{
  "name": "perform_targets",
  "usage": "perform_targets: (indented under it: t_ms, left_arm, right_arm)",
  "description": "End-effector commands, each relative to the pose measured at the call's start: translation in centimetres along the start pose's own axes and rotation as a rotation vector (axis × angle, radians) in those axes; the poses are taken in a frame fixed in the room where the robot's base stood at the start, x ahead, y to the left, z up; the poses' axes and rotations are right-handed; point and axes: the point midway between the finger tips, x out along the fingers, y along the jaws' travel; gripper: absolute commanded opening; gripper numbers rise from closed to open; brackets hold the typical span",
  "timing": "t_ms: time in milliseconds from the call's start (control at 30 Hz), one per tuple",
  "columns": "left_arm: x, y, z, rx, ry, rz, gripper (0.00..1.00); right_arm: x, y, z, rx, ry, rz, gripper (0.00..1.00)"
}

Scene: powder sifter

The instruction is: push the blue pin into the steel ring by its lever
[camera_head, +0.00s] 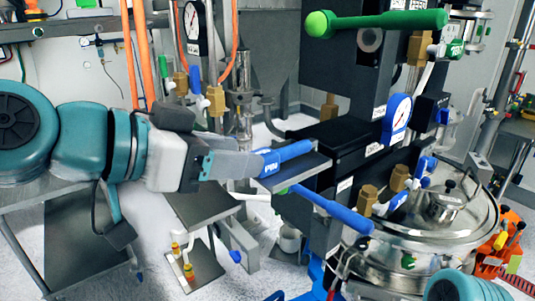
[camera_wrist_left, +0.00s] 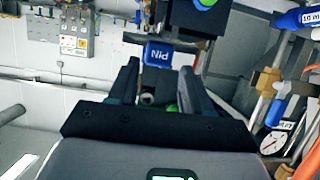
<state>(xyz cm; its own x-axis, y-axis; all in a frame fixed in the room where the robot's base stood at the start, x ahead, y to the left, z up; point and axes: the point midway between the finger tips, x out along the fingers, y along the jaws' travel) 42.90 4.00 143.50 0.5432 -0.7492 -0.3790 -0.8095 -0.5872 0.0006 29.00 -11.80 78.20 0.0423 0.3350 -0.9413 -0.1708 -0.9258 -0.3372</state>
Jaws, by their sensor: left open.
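A blue lever (camera_head: 290,152) with a "PIN" label sticks out beside a black plate on the left side of the black machine. In the left wrist view the blue label block (camera_wrist_left: 158,53) appears upside down, just past the fingertips. My left gripper (camera_head: 258,164) is at the labelled end of this lever; its fingers are open in the wrist view (camera_wrist_left: 160,82). I cannot tell whether they touch the lever. A small round grey part shows low between the fingers. I cannot make out the pin itself or the steel ring for certain. My right gripper is out of view.
A longer blue handle (camera_head: 335,211) slants down to the right below. A green lever (camera_head: 378,21) crosses the machine's top. A steel lidded vessel (camera_head: 435,225) stands at right. Gauges, brass fittings and orange pipes crowd the back. A dark low platform (camera_head: 199,203) lies under the left gripper.

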Motion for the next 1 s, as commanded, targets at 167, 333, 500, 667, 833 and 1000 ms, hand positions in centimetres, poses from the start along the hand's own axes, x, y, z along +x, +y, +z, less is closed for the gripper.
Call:
perform_targets:
  t_ms: [167,333,500,667,833,1000]
  left_arm:
    - [3.0,0.2,-0.5,-0.001,-0.006,0.002,0.49]
    - [4.8,0.1,-0.3,-0.001,-0.004,0.000,0.49]
    - [4.8,0.1,-0.3,-0.001,-0.002,-0.001,0.49]
    - [4.8,0.1,-0.3,-0.001,-0.002,-0.001,0.13]
    - [4.8,0.1,-0.3,-0.001,-0.002,-0.001,0.07]
    - [4.8,0.1,-0.3,-0.001,-0.003,-0.001,0.07]
  right_arm:
    - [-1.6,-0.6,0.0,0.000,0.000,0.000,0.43]
    - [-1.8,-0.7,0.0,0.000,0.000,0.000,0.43]
    - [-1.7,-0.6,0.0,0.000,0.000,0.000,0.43]
    - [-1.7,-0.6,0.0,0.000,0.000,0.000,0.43]
    - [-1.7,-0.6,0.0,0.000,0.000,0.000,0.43]
    - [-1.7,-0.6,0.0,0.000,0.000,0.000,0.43]
